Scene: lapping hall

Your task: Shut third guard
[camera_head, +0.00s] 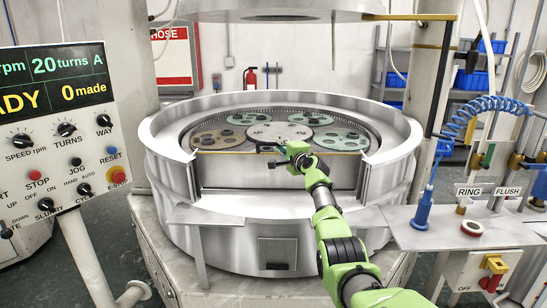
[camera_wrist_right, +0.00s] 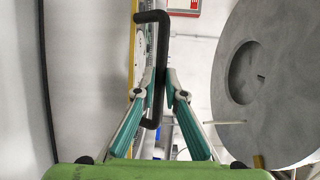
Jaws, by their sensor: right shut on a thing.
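The guard (camera_head: 240,172) is a flat grey panel with a yellow top edge, in the front gap of the round lapping machine's wall. Its top edge stands lower than the rim of the wall on either side. A black bar handle (camera_head: 266,149) is at its top middle. My right gripper (camera_head: 299,158) is at this handle. In the right wrist view the handle (camera_wrist_right: 152,45) runs between the teal fingers (camera_wrist_right: 160,85), which are closed on it. The guard's yellow edge (camera_wrist_right: 133,50) shows left of it. My left gripper is in neither view.
The round machine wall (camera_head: 165,150) encloses a plate with several discs. A raised upper plate (camera_head: 275,8) hangs above. A control panel (camera_head: 62,130) stands at left. A side shelf (camera_head: 440,232) with blue hose and a ring is at right, near my arm.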

